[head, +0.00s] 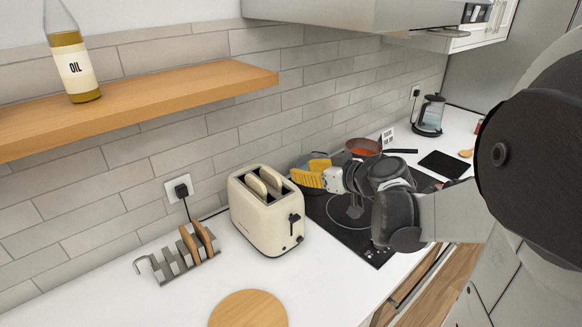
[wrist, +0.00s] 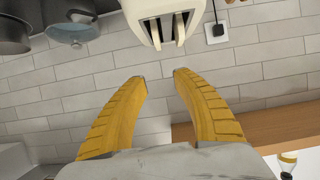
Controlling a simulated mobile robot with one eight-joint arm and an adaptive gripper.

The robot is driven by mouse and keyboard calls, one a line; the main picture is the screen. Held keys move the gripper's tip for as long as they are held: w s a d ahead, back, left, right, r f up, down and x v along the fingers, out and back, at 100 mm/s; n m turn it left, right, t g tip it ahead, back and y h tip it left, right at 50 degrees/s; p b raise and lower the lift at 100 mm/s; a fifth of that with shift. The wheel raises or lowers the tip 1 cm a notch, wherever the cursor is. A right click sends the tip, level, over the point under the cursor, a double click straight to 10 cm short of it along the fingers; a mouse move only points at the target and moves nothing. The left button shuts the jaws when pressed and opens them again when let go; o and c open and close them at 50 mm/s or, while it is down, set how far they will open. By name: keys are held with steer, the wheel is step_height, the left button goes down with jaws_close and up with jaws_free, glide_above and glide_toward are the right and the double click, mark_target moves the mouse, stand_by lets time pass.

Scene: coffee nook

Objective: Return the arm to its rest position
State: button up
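My gripper (head: 309,174) has yellow ribbed fingers and is above the cooktop, just right of the cream toaster (head: 267,211) in the head view. In the wrist view my gripper (wrist: 159,75) is open, with a gap between its fingertips and nothing held. The toaster (wrist: 163,15) shows upside down at the top there, clear of the fingers, with two slices of bread (head: 264,182) in its slots. My arm is stretched out from the right side of the head view and hides part of the cooktop.
A wooden shelf (head: 180,97) with an oil bottle (head: 72,55) is at the upper left. A toast rack (head: 178,262) with brown slices and a round wooden board (head: 248,310) are on the counter. A pan (head: 363,147) and a glass kettle (head: 429,116) stand farther back.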

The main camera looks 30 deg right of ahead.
stand_by(0.4)
steer(key=s+a+f+g+b, duration=0.2)
steer(key=s+a+f+b, duration=0.15)
steer(key=a, duration=0.35)
steer(key=s+a+f+g+b, duration=0.2)
steer(key=s+a+f, duration=0.2)
steer(key=a, duration=0.3)
steer(key=s+a+f+m+g+h+b, duration=0.2)
steer(key=s+f, duration=0.3)
steer(key=s, duration=0.5)
steer(key=shift+s+a+f+h+b, duration=0.25)
steer(key=shift+s+a+h+b, duration=0.1)
steer(key=shift+a+b, duration=0.25)
